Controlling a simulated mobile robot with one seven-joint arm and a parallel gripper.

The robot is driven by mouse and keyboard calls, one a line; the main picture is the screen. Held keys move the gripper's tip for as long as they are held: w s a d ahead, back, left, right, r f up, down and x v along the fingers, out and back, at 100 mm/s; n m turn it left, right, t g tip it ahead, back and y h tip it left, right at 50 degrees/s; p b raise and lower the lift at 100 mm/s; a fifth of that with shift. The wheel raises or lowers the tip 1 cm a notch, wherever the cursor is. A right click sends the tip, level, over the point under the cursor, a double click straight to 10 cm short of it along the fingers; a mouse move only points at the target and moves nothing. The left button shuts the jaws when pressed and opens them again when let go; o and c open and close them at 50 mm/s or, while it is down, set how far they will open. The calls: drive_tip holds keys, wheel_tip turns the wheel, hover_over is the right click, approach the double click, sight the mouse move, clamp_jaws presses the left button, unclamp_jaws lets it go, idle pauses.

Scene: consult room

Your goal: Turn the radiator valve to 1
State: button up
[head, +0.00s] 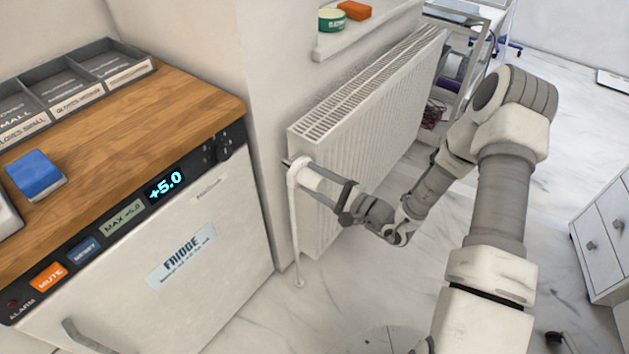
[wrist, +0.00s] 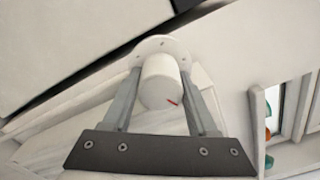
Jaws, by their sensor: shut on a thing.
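The radiator valve (head: 311,177) is a white cylindrical knob at the near end of the white radiator (head: 372,110). In the wrist view the valve (wrist: 161,82) shows a small red mark on its lower right side and a pale round collar with small dark marks behind it. My gripper (head: 326,185) is shut on the valve, one finger on each side; it also shows in the wrist view (wrist: 160,88). I cannot read any numbers on the valve.
A fridge (head: 185,255) with a wooden top (head: 190,105) stands close on the left. A windowsill (head: 365,32) above the radiator holds a green tin (head: 331,20) and an orange block (head: 355,10). A white drawer cabinet (head: 603,235) is at the right. Floor between is clear.

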idle(0.3)
drive_tip(key=o, duration=1.4)
drive_tip(key=shift+d, duration=0.1)
drive_tip(key=p+v, duration=0.2)
drive_tip(key=v, duration=1.5)
drive_tip(key=shift+s+d, duration=0.1)
drive_tip(key=shift+s, duration=0.05)
